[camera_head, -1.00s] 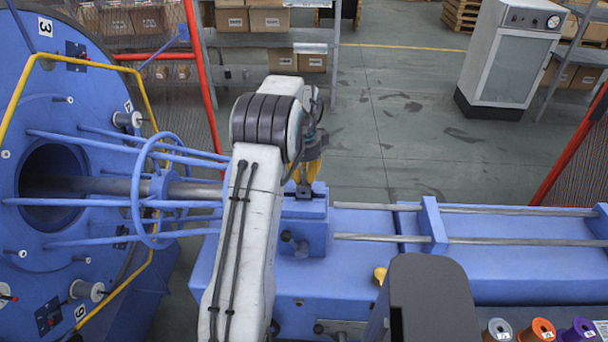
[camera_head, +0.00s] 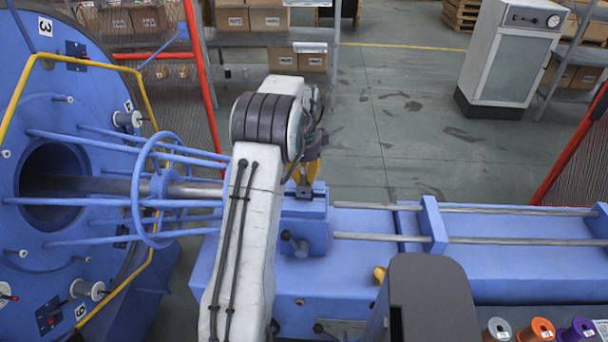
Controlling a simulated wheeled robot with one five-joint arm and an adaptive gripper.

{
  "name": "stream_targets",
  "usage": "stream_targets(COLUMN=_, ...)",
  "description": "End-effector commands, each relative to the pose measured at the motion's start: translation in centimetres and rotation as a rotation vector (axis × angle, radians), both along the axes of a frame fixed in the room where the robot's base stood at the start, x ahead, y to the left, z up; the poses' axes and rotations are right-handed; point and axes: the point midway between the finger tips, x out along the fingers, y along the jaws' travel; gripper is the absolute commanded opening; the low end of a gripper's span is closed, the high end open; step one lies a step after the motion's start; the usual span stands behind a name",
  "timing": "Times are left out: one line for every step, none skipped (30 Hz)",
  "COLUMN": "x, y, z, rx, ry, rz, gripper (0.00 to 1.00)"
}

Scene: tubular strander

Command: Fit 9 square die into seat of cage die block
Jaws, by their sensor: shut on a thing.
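The cage die block (camera_head: 303,237) is a blue block on the machine bed, just right of the cage of blue rods. My gripper (camera_head: 305,188), with yellow fingers, points down at the top of this block. It is shut on a small grey piece, the square die (camera_head: 304,190), which shows between and below the fingertips at the block's top. My arm hides the block's left side. I cannot tell how deep the die sits in the seat.
The large blue strander disc (camera_head: 60,200) and its ring (camera_head: 150,190) stand at the left. Two steel rails (camera_head: 500,240) run right along the blue bed. Orange (camera_head: 541,330) and purple (camera_head: 578,330) spools sit at the lower right. A grey cabinet (camera_head: 508,55) stands behind on open floor.

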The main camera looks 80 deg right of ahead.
Motion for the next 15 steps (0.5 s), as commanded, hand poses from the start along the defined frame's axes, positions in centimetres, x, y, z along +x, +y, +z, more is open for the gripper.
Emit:
stream_targets(x=-0.01, y=-0.05, z=-0.04, rx=-0.003, ry=0.000, rz=0.000, gripper=0.00)
stream_targets(x=-0.01, y=-0.06, z=-0.10, rx=-0.003, ry=0.000, rz=0.000, gripper=0.00)
stream_targets(x=0.00, y=-0.05, z=-0.18, rx=-0.003, ry=0.000, rz=0.000, gripper=0.00)
stream_targets(x=-0.01, y=-0.05, z=-0.25, rx=-0.003, ry=0.000, rz=0.000, gripper=0.00)
stream_targets(x=-0.01, y=-0.05, z=-0.31, rx=-0.003, ry=0.000, rz=0.000, gripper=0.00)
stream_targets(x=0.00, y=-0.05, z=-0.40, rx=-0.003, ry=0.000, rz=0.000, gripper=0.00)
stream_targets(x=0.00, y=-0.06, z=-0.46, rx=-0.003, ry=0.000, rz=0.000, gripper=0.00)
stream_targets(x=0.00, y=-0.05, z=-0.52, rx=-0.003, ry=0.000, rz=0.000, gripper=0.00)
stream_targets(x=0.00, y=-0.06, z=-0.60, rx=-0.003, ry=0.000, rz=0.000, gripper=0.00)
stream_targets(x=0.00, y=-0.05, z=-0.66, rx=-0.003, ry=0.000, rz=0.000, gripper=0.00)
stream_targets(x=0.00, y=-0.06, z=-0.73, rx=-0.003, ry=0.000, rz=0.000, gripper=0.00)
stream_targets(x=0.00, y=-0.05, z=-0.81, rx=-0.003, ry=0.000, rz=0.000, gripper=0.00)
stream_targets(x=0.00, y=-0.05, z=-0.87, rx=-0.003, ry=0.000, rz=0.000, gripper=0.00)
stream_targets(x=-0.01, y=-0.05, z=-0.93, rx=-0.003, ry=0.000, rz=0.000, gripper=0.00)
stream_targets(x=0.00, y=-0.05, z=-1.02, rx=-0.002, ry=0.000, rz=0.000, gripper=0.00)
